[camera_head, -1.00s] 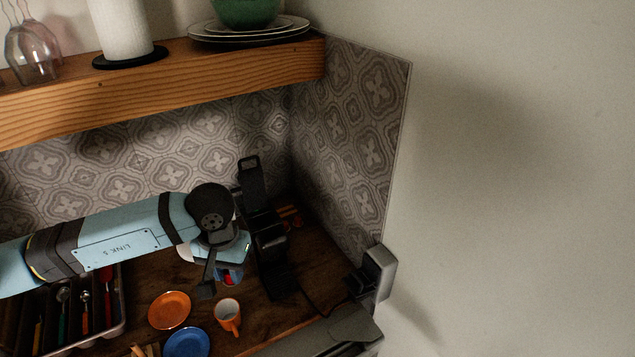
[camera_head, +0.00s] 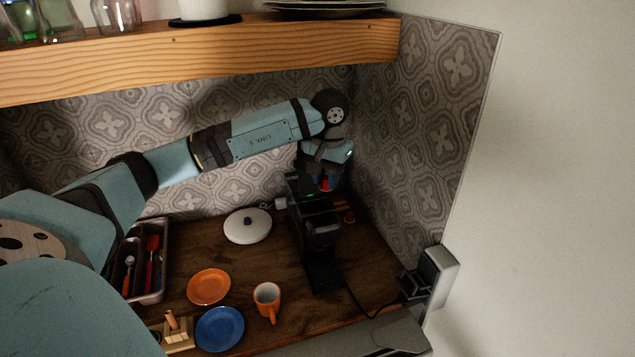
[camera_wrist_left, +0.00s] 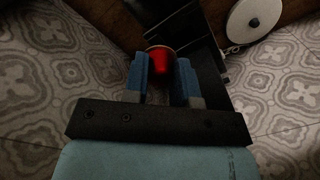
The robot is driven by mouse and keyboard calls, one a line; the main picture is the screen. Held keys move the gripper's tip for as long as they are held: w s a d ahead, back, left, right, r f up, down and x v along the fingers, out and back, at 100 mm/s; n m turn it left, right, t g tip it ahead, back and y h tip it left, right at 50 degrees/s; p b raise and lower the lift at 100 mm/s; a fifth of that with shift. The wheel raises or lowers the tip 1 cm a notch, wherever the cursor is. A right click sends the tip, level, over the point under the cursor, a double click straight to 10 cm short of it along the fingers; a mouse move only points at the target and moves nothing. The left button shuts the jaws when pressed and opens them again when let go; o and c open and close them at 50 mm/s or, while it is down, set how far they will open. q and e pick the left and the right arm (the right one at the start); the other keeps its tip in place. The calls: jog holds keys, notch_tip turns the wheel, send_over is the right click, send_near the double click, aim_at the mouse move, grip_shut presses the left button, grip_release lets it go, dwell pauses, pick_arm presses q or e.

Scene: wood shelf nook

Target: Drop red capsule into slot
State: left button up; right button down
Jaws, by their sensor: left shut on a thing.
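The red capsule (camera_wrist_left: 159,60) is between the blue fingertips of my left gripper (camera_wrist_left: 163,78) in the left wrist view, and the gripper is shut on it. In the head view the left gripper (camera_head: 325,182) is above the back of the black coffee machine (camera_head: 318,235), with a bit of the red capsule (camera_head: 326,183) showing. The machine's black body also shows beyond the capsule in the left wrist view (camera_wrist_left: 185,35). I cannot make out the slot. The capsule appears above the machine, apart from it as far as I can tell. My right gripper is not in view.
A white round lid (camera_head: 247,227) lies left of the machine. An orange mug (camera_head: 267,297), orange plate (camera_head: 209,287) and blue plate (camera_head: 220,329) are in front. A wooden shelf (camera_head: 200,58) hangs above my arm. Tiled walls close the back and right. A cutlery tray (camera_head: 152,270) is at left.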

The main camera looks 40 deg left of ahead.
aim_at(316, 199)
pick_arm(q)
jog(key=shift+n, duration=0.3)
jog(key=a+f+b, duration=0.1)
jog(key=f, duration=0.1)
jog(key=a+f+b, duration=0.1)
jog(key=f+b, duration=0.1)
jog(key=a+f+b, duration=0.1)
jog(key=f+b, duration=0.1)
jog(key=shift+w+a+f, duration=0.1)
jog(key=shift+a, duration=0.25)
jog(key=shift+d+f+b, duration=0.2)
jog(key=shift+f+b, duration=0.3)
jog(key=shift+f, duration=0.35)
jog(key=o, duration=1)
jog(key=shift+f, duration=0.1)
jog(key=shift+c, duration=0.2)
